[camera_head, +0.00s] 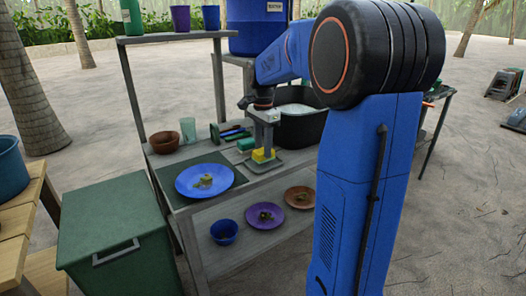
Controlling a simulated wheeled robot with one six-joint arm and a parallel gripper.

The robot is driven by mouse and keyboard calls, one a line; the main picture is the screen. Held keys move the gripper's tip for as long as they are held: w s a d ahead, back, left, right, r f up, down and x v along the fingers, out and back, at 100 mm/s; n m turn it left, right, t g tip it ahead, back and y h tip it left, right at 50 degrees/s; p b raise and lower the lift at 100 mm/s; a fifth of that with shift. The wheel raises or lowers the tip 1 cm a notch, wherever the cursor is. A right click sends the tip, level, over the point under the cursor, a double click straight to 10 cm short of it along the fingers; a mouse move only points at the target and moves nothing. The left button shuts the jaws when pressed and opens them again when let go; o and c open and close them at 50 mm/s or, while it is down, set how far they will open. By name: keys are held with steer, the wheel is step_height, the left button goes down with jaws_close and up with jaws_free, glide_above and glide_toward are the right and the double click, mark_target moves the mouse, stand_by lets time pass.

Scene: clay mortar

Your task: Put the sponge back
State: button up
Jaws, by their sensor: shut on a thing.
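My gripper (264,146) points down over the back right part of the grey table and is shut on a yellow sponge (262,156). The sponge is just above or touching a small grey tray (280,161); I cannot tell which. My gripper hides the sponge's upper part. A green block (245,144), perhaps another sponge, lies just left of my gripper.
A blue plate (186,186) with scraps lies on a dark green mat (236,177). A brown bowl (164,142), a glass (188,130) and a black basin (300,128) stand nearby. A green bin (125,215) stands left.

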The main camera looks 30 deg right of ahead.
steer(key=shift+f, duration=0.85)
steer(key=shift+f, duration=0.15)
steer(key=o, duration=0.9)
step_height(320, 180, up, 12)
steer(key=s+a+f+n+t, duration=0.2)
steer(key=s+a+n, duration=0.7)
steer(key=s, duration=0.6)
steer(key=s+a+f+n+t, duration=0.1)
steer(key=s+a+f+n, duration=0.1)
steer(key=s+f+n, duration=0.1)
steer(key=s+a+f+n+t, duration=0.1)
steer(key=s+a+f+n, duration=0.1)
steer(key=s+f, duration=0.3)
steer(key=s+a+f+n, duration=0.2)
steer(key=s+f+n, duration=0.1)
steer(key=s, duration=0.4)
steer(key=shift+s+a+f+n+t, duration=0.1)
steer(key=shift+a+f+n+t, duration=0.2)
steer(key=shift+a+f+t, duration=0.1)
